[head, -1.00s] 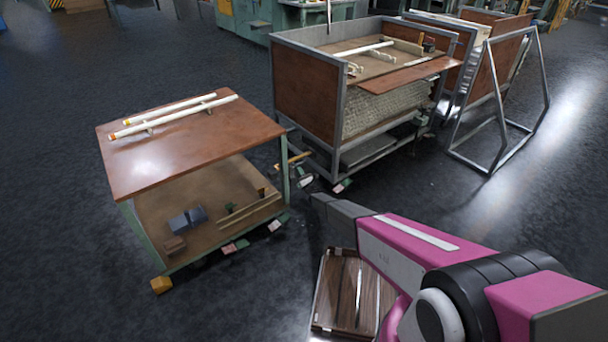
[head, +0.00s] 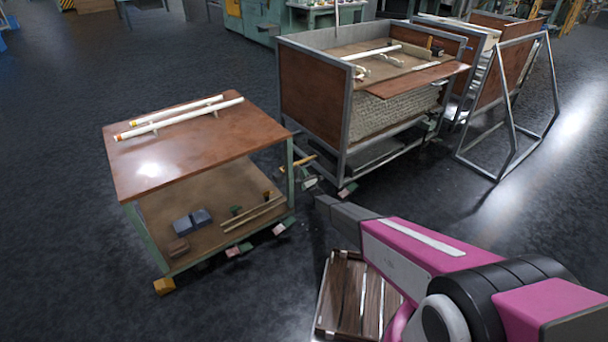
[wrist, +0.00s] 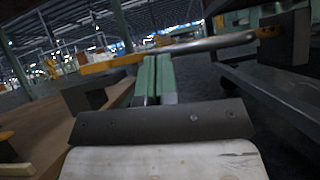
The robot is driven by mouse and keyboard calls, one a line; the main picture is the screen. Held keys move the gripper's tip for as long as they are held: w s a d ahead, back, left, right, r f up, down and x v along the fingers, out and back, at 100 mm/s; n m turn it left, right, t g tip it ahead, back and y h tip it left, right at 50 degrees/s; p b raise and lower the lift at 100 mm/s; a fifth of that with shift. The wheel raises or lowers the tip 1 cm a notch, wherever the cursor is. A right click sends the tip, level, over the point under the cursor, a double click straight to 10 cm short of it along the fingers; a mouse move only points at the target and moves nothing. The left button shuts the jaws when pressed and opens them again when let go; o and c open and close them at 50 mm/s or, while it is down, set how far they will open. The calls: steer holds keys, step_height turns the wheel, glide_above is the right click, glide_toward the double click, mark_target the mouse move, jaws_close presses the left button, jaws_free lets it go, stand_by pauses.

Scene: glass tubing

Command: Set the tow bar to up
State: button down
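The tow bar (head: 298,162) shows in the head view as a short yellowish bar, low between the table-like cart and the large bin cart. In the wrist view a grey bar (wrist: 205,45) with a yellow left part crosses roughly level, and its right end meets a dark bracket on the right-hand frame. My gripper (wrist: 156,62) shows there as two green fingers side by side, close together, just below the bar. I cannot tell whether they touch it.
The table-like cart (head: 190,148), with white tubes on top and a lower shelf, stands left. The bin cart (head: 313,90) stands right of the gap. A grey metal frame (head: 513,130) is farther right. A slatted wooden crate (head: 345,295) lies below my arm. Floor at left is clear.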

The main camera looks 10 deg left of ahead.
steer(key=shift+w+a+r, duration=0.1)
steer(key=shift+w+a, duration=0.1)
steer(key=shift+a, duration=0.1)
steer(key=w+d+r+m+h, duration=0.3)
steer(key=r+m+h, duration=0.3)
steer(key=r+m, duration=0.2)
steer(key=w+d+r+m+t+h, duration=0.1)
steer(key=w+d+r+m+h, duration=0.2)
steer(key=m, duration=0.9)
steer(key=shift+w+r+m+h, duration=0.4)
steer(key=shift+w+r+h, duration=0.35)
steer(key=shift+r+h, duration=1.25)
steer(key=shift+s+r+y, duration=0.1)
steer(key=shift+r+y, duration=0.2)
steer(key=shift+y, duration=0.1)
